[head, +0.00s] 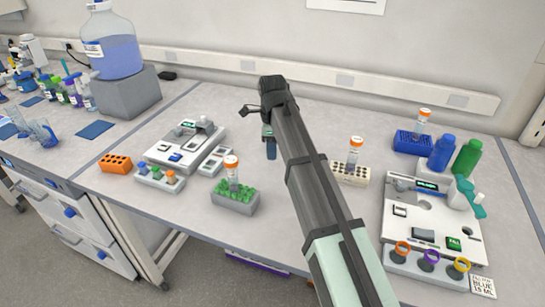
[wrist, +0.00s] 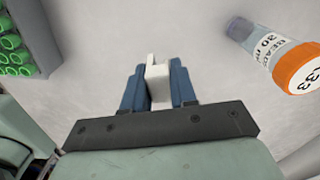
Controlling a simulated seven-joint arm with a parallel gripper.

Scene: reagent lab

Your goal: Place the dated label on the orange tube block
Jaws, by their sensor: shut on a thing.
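The orange tube block (head: 116,163) sits at the left of the bench, with dark holes in its top. My gripper (head: 269,148) is above the middle of the bench, well to the right of the orange block and apart from it. In the wrist view its blue fingers (wrist: 158,88) are shut on a small white piece (wrist: 158,72), which looks like the label. No writing or date can be read on it. In the head view the held piece is hidden by my arm.
A grey rack with green tops (head: 235,203) and a white-labelled, orange-capped tube (head: 232,172) stands between. A grey device (head: 185,145) and a small rack of coloured caps (head: 160,178) lie near the orange block. A cream rack (head: 349,175) is right of my arm.

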